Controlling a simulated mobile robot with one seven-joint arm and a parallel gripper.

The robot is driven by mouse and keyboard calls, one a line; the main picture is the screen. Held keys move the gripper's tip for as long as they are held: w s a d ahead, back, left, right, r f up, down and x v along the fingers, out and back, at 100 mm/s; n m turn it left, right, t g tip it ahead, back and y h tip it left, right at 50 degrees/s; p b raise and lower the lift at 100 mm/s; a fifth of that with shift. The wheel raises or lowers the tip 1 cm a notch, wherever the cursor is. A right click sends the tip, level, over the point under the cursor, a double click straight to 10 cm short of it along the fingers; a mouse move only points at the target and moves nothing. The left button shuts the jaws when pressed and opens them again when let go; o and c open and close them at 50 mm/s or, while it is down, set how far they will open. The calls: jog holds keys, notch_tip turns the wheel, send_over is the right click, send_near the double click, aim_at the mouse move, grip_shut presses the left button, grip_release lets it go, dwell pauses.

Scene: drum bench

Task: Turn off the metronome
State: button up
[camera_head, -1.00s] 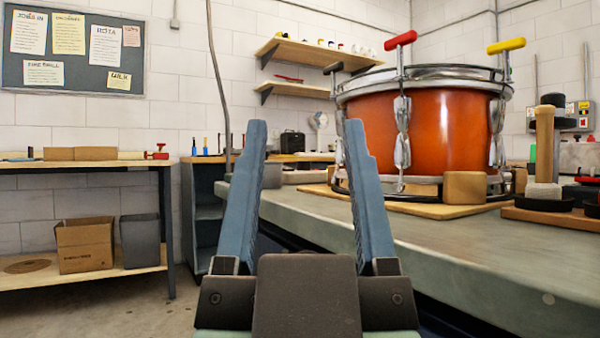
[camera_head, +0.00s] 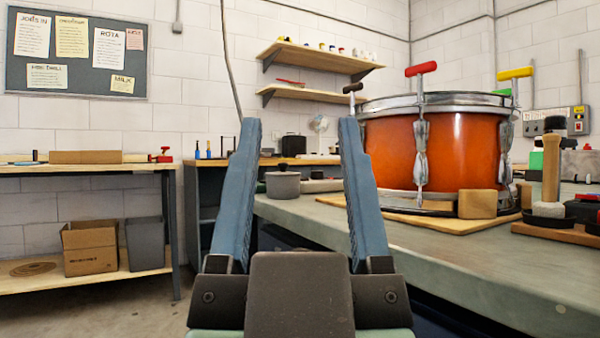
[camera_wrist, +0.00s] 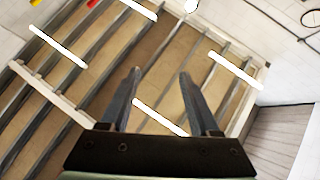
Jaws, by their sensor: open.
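I cannot make out a metronome for certain in either view. A small dark box (camera_head: 293,145) stands on the back bench, seen between my fingers, too small to identify. My gripper (camera_head: 296,128) is open and empty in the head view, its two blue-grey fingers pointing up and well apart. It also shows open in the wrist view (camera_wrist: 160,72), with ceiling beams and light tubes behind it. No object is between the fingertips.
An orange drum (camera_head: 466,150) with red, yellow and black T-handled keys stands on a board on the right bench (camera_head: 400,235). A wooden block (camera_head: 477,204) is before it. A grey pot (camera_head: 283,186) sits at the bench's far end. A shelf table (camera_head: 80,167) stands left.

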jog(key=shift+w+d+f, duration=0.15)
jog(key=shift+w+d, duration=0.05)
